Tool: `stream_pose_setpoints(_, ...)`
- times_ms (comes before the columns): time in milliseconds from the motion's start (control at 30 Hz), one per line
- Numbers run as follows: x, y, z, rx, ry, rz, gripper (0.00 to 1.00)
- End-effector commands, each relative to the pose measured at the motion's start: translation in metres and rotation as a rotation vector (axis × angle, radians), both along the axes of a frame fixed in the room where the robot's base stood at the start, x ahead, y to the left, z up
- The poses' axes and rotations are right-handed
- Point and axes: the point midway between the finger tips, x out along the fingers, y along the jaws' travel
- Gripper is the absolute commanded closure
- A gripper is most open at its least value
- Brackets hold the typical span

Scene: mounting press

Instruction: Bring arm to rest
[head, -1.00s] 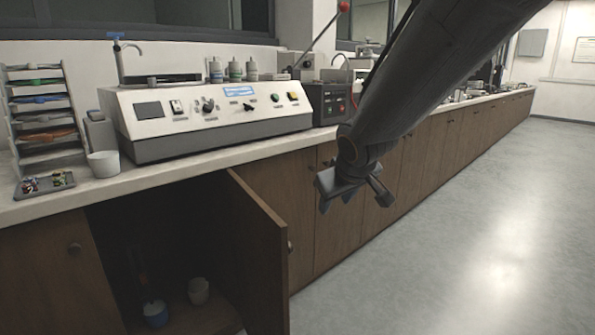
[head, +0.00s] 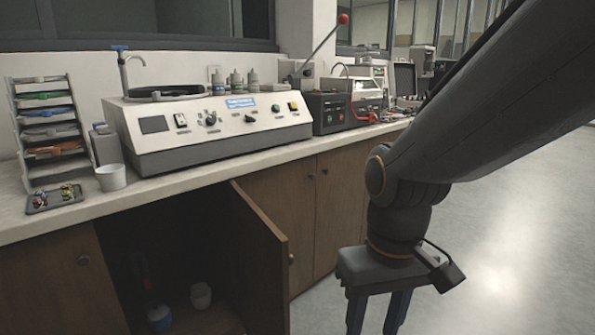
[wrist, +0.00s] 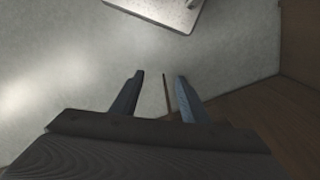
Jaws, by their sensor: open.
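My gripper (head: 377,318) hangs at the lower right of the head view, fingers pointing down, in front of the cabinet fronts and over the floor side. Its lower fingertips run close to the picture's bottom edge. In the wrist view my gripper (wrist: 155,90) shows two fingers spread apart with nothing between them. Below them are grey floor and a brown wooden surface. My arm comes in from the upper right of the head view.
An open cabinet door (head: 258,255) juts out left of my gripper. The counter above holds a white control console (head: 215,130) and a press with a red-knobbed lever (head: 325,40). The floor (head: 520,235) at right is clear.

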Motion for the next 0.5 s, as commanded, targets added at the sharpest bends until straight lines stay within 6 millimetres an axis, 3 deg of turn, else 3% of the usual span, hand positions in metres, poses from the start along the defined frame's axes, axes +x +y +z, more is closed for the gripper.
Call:
stream_pose_setpoints(33,-0.002,-0.005,0.011,-0.004,0.004,-0.016,0.59)
stream_pose_setpoints(500,-0.003,-0.060,0.073,-0.032,0.008,-0.172,0.59)
